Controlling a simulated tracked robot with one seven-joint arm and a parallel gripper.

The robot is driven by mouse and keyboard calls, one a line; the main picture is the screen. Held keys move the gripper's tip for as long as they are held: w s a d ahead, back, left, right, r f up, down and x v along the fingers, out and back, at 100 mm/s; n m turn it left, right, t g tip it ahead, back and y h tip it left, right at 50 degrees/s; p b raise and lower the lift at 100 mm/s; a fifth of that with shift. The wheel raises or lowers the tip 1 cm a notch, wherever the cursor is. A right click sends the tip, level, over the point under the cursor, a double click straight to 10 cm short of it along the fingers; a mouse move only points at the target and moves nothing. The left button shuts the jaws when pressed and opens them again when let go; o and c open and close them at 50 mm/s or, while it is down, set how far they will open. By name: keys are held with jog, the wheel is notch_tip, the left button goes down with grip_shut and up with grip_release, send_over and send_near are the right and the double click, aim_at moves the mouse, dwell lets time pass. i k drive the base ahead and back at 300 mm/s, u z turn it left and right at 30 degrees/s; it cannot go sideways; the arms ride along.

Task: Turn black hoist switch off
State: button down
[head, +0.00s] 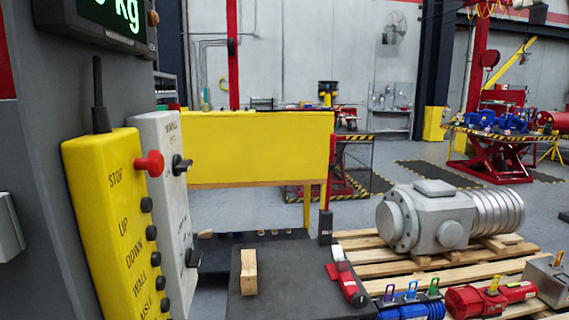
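A grey-white control box (164,205) stands at the left, with printed lettering too small to read fully. A black rotary switch (181,165) sticks out near its top, and a second black knob (193,257) sits lower on the same box. I cannot tell from the lettering which one is the hoist switch. A yellow pendant (99,210) beside it has a red stop button (150,164) and several black buttons, labelled STOP, UP, DOWN and others. My gripper is not in view.
A grey column (55,110) with a display stands at the left. A dark flat surface (300,285) carries a wooden block (248,272). A grey actuator (430,215) rests on wooden pallets at the right, with blue and red parts in front. A yellow panel (258,148) stands behind.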

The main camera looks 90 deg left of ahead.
aim_at(180, 166)
jog(key=z, duration=0.05)
jog(key=i, duration=1.45)
jog(key=u, duration=2.65)
jog(key=i, duration=0.15)
jog(key=u, duration=2.15)
jog(key=i, duration=0.9)
jog(key=z, duration=0.3)
